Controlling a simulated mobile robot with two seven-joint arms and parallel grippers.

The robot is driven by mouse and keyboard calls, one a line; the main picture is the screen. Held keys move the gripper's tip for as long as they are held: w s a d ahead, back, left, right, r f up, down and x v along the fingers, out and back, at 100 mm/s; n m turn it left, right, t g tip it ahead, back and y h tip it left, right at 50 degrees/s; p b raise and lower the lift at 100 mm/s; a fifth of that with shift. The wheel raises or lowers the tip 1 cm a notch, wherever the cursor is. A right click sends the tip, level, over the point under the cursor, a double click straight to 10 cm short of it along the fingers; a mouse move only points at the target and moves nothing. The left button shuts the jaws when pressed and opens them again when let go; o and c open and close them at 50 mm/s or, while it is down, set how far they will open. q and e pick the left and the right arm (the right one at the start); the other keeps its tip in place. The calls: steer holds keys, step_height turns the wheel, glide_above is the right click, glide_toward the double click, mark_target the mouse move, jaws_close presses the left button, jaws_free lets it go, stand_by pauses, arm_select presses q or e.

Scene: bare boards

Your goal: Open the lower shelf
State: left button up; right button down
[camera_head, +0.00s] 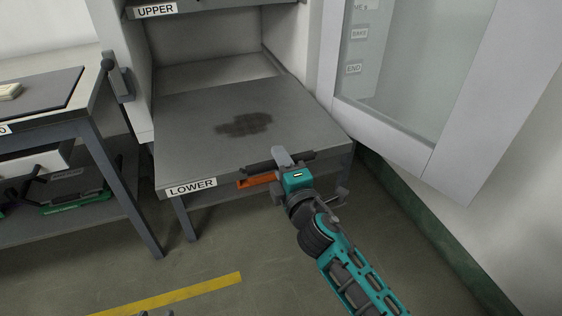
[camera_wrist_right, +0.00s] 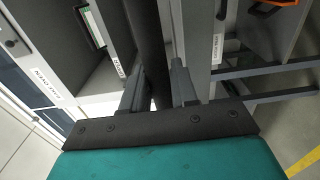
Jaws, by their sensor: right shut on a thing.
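The lower shelf (camera_head: 190,125) is a grey slab with a dark stain on top and a LOWER label on its front edge. It stands out in front of the cabinet opening. A dark handle bar (camera_head: 262,166) runs along its front edge. My right gripper (camera_head: 283,159) is at this bar and is shut on it. In the right wrist view the dark bar (camera_wrist_right: 147,35) passes between the two grey fingers. The gripper hides part of the bar. Two small grey tips at the bottom edge of the head view may be my left gripper.
The UPPER shelf (camera_head: 210,6) is above, inside the cabinet. A glazed door (camera_head: 445,165) stands open on the right. An orange part (camera_head: 257,180) is just below the bar. A workbench (camera_head: 88,112) stands on the left. The floor in front is clear, with a yellow line.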

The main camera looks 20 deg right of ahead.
steer(key=c, duration=1)
jaws_free()
steer(key=shift+o, duration=0.2)
steer(key=shift+s, duration=0.1)
arm_select(q)
steer(key=shift+w+d+f+b, duration=0.25)
steer(key=shift+d+b, duration=0.1)
steer(key=shift+b, duration=0.55)
arm_select(e)
steer(key=s, duration=1.2)
steer(key=shift+s+d, duration=0.25)
steer(key=shift+s, duration=0.1)
arm_select(q)
steer(key=shift+f, duration=0.1)
steer(key=shift+s, duration=0.1)
